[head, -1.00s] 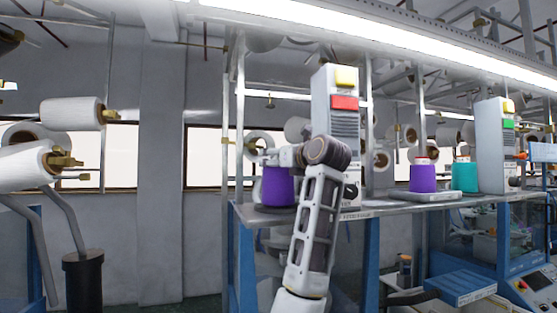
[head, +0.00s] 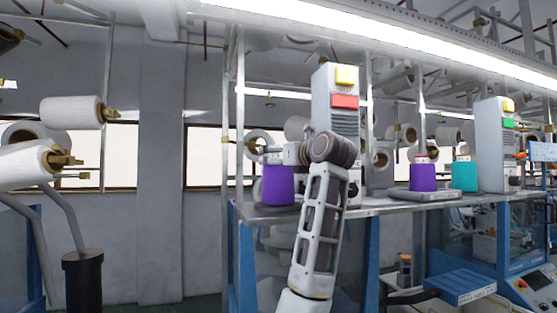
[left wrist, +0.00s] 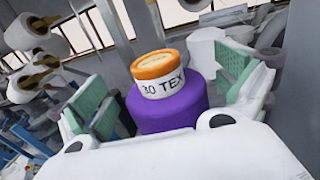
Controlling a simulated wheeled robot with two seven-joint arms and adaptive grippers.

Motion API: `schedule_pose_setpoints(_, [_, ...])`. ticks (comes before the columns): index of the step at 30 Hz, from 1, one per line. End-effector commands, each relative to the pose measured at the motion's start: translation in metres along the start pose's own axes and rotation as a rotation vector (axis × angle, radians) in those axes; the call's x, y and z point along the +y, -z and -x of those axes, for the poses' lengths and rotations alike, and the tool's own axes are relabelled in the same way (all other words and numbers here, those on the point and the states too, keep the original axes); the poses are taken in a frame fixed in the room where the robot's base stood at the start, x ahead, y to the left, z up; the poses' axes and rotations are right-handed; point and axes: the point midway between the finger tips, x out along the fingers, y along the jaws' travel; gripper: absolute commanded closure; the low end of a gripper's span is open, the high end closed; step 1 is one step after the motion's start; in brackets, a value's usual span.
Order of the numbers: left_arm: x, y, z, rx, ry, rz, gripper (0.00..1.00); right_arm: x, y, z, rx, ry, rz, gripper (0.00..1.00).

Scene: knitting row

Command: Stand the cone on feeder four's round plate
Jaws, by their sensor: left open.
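A purple cone (head: 278,187) stands upright at the left end of the metal shelf, on what looks like a dark round plate (head: 256,210), mostly hidden by the cone. In the left wrist view the purple cone (left wrist: 168,112) has an orange top and a white band reading "30 TEX". My left gripper (head: 272,156) is at the cone's top, its arm rising in front of the shelf. In the wrist view its green-padded fingers (left wrist: 165,82) are open, one on each side of the cone, with gaps visible. The right gripper is out of view.
A white post (head: 334,88) with yellow and red lamps stands just behind my arm. Further right another purple cone (head: 423,178) stands on a grey plate (head: 428,195), beside a teal cone (head: 465,176) and a post (head: 492,150) with yellow and green lamps. White rolls hang at left.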

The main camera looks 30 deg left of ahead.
Motion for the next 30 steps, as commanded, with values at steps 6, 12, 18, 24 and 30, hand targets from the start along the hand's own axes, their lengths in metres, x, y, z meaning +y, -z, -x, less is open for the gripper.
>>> schedule_pose_setpoints(6, [0.000, 0.002, 0.025, 0.000, 0.002, 0.003, 0.00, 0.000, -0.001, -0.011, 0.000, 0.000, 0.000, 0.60])
schedule_pose_setpoints(12, [0.000, 0.002, 0.048, 0.000, 0.003, 0.003, 0.00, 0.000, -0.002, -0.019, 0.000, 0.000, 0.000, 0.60])
schedule_pose_setpoints(18, [0.000, 0.002, 0.071, 0.000, 0.002, 0.002, 0.00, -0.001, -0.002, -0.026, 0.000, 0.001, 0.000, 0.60])
schedule_pose_setpoints(24, [0.000, 0.002, 0.092, 0.000, 0.002, 0.002, 0.00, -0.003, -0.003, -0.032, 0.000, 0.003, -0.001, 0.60])
schedule_pose_setpoints(30, [0.000, 0.001, 0.103, 0.000, 0.000, 0.002, 0.00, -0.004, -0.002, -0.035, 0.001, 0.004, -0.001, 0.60])
